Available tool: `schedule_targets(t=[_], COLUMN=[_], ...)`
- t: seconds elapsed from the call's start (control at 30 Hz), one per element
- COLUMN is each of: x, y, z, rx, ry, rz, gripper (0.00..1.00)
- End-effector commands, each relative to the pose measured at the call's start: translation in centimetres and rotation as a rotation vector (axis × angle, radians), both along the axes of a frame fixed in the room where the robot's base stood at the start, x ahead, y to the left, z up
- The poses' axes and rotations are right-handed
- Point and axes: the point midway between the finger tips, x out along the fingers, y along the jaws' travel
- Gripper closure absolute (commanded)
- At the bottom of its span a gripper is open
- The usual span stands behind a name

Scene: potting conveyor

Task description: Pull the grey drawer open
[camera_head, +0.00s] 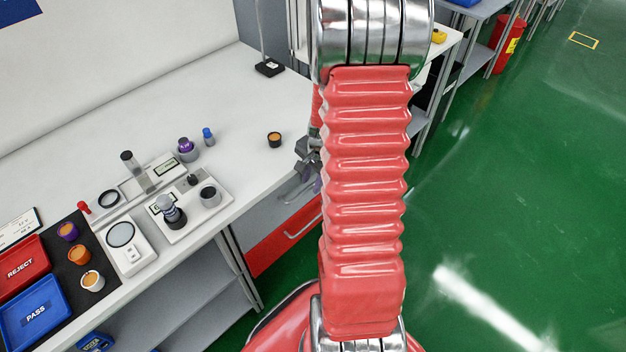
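The grey drawer (266,222) sits under the white worktop, above a red drawer (270,252). Its metal handle (291,193) shows just left of my arm. My gripper (316,182) is in front of the grey drawer's right part, at the right end of that handle. My red ribbed arm hides most of the gripper, so I cannot tell whether its fingers are open or shut, or whether they touch the handle. The grey drawer's right end is hidden behind my arm. Its front looks about level with the red one.
The red drawer has its own handle (303,227). The white worktop (250,100) above carries a small dark pot (274,139), scales, and red (22,268) and blue (33,312) trays. The green floor (510,200) at right is clear.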

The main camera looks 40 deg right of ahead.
Motion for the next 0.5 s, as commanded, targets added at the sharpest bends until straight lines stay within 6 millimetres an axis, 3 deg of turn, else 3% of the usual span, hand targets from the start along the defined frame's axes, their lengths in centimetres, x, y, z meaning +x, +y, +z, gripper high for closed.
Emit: schedule_targets(t=[0.07,0.5], x=[0.01,0.01], y=[0.0,0.02], z=[0.01,0.03], rx=[0.0,0.0], ry=[0.0,0.0], rz=[0.0,0.001], gripper=[0.72,1.0])
